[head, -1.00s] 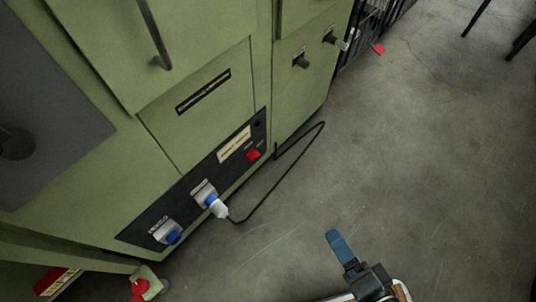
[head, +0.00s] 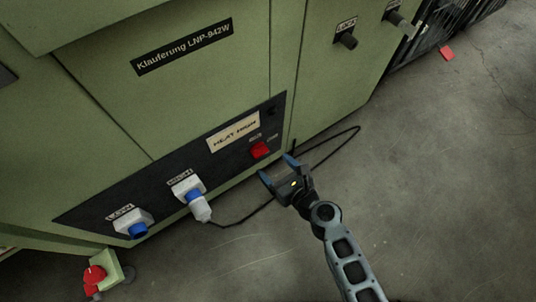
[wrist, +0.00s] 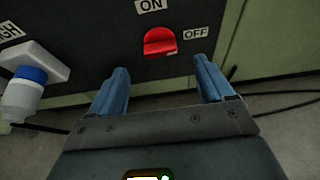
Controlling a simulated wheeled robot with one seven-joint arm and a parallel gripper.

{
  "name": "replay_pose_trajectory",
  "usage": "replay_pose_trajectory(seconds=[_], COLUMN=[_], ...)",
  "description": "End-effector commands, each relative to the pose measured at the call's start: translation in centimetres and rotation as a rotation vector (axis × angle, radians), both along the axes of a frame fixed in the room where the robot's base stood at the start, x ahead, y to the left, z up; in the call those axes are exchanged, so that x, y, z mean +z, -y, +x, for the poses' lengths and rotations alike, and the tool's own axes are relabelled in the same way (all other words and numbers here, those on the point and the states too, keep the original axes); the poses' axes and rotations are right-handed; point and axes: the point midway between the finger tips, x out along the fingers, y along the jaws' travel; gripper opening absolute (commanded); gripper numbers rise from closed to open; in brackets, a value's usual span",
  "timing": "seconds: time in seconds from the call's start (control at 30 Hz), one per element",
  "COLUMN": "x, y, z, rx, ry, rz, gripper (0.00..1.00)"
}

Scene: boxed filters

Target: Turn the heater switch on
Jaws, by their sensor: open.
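The heater switch is a red rocker or knob (head: 260,150) on the black panel (head: 90,213) of the green machine. In the wrist view the red switch (wrist: 160,42) sits below an "ON" label (wrist: 151,5) and left of an "OFF" label (wrist: 196,33). My gripper (head: 278,167) is open and empty, just below and right of the switch. In the wrist view its two blue fingers (wrist: 162,85) point at the panel on either side of the switch, apart from it.
A white and blue plug (head: 199,206) sits in a socket left of the switch, its black cable (head: 255,212) looping over the floor near my gripper. Open concrete floor (head: 440,170) lies right.

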Motion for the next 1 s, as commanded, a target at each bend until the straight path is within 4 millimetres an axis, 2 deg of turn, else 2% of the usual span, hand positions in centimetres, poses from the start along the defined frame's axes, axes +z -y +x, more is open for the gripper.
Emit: replay_pose_trajectory(seconds=[0.2, 0.4, 0.77, 1.0], x=[-1.5, -2.3, -2.4, -2.4], y=[-1.8, -3.0, -3.3, -3.3], z=[2.8, 4.4, 4.9, 4.9], rx=[0.002, 0.001, 0.001, 0.001], ry=[0.004, 0.004, 0.003, 0.003], rz=[-0.003, -0.004, -0.004, -0.004], gripper=[0.81, 0.81, 0.81, 0.6])
